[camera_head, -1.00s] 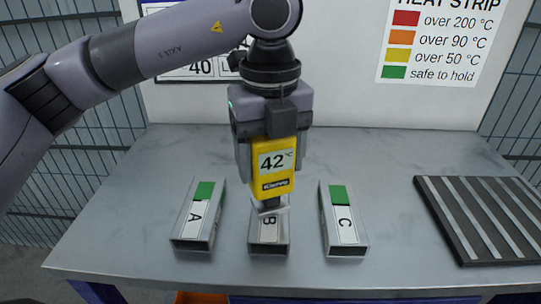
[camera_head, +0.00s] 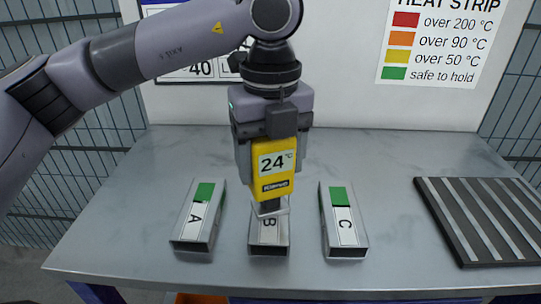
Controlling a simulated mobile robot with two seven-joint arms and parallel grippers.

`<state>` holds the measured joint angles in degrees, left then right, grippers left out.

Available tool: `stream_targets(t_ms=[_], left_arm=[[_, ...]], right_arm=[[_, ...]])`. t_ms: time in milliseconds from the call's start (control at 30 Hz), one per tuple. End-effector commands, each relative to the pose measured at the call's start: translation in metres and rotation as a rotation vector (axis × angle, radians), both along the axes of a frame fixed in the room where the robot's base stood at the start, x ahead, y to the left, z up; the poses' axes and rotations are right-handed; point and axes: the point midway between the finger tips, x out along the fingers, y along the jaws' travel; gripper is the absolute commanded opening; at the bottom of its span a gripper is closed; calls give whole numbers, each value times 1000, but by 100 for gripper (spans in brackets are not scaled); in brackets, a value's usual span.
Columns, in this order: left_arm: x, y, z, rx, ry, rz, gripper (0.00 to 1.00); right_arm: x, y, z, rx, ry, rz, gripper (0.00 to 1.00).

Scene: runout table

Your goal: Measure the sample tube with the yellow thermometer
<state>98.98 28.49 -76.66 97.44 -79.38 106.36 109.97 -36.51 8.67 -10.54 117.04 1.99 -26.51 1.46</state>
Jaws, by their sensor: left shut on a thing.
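My left gripper (camera_head: 271,150) is shut on the yellow thermometer (camera_head: 285,185) and holds it upright, probe down, over the middle tube. Its display reads 24 °C. The middle tube, labelled B (camera_head: 270,242), is a grey rectangular tube lying on the table; the thermometer hides its far end. I cannot tell whether the probe touches it. Tube A (camera_head: 200,217) lies to its left and tube C (camera_head: 343,221) to its right; each shows a green strip at the far end. My right gripper is out of view.
A dark ribbed rack (camera_head: 465,224) lies on the table's (camera_head: 385,165) right side. A heat strip chart (camera_head: 442,42) on the back panel marks green as safe to hold. The table between tube C and the rack is clear.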

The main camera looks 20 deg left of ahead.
Motion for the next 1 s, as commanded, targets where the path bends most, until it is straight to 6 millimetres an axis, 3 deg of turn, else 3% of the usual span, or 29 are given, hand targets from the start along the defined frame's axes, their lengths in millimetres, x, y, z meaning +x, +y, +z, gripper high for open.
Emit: stream_targets(t_ms=[733, 1000], left_arm=[[0, 0, 65, -2, -4, 0, 47], [0, 0, 69, -2, -4, 0, 47]], right_arm=[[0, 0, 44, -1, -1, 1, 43], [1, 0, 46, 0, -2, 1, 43]])
